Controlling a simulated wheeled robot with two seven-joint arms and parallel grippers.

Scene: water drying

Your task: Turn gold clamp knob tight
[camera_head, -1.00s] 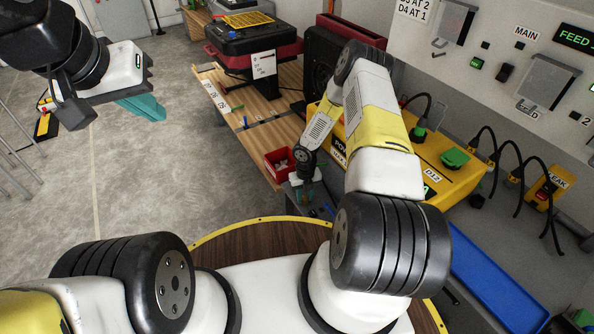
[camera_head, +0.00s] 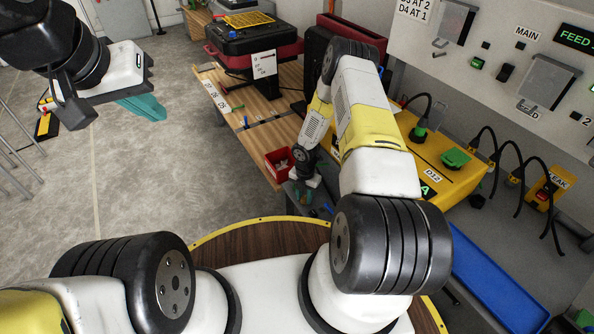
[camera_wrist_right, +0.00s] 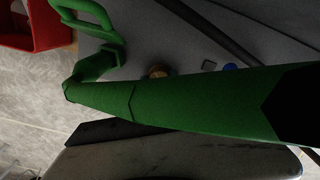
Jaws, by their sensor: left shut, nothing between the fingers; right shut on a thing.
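My left gripper (camera_head: 140,106), with teal fingers, is shut and empty over the floor at the upper left of the head view. My right gripper (camera_head: 302,194) reaches down beside the workbench, small and partly hidden in the head view. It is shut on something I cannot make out. In the right wrist view a long green piece (camera_wrist_right: 180,103) crosses the picture, with a bent green loop at upper left; I cannot tell whether it is a finger or a held thing. A small round gold-brown part (camera_wrist_right: 158,71), possibly the clamp knob, shows partly hidden just behind the green piece's upper edge.
A red bin (camera_head: 278,164) stands just left of my right gripper; it also shows in the wrist view (camera_wrist_right: 35,28). A yellow case (camera_head: 456,172) and a blue tray (camera_head: 495,285) lie to the right. Open floor is at left.

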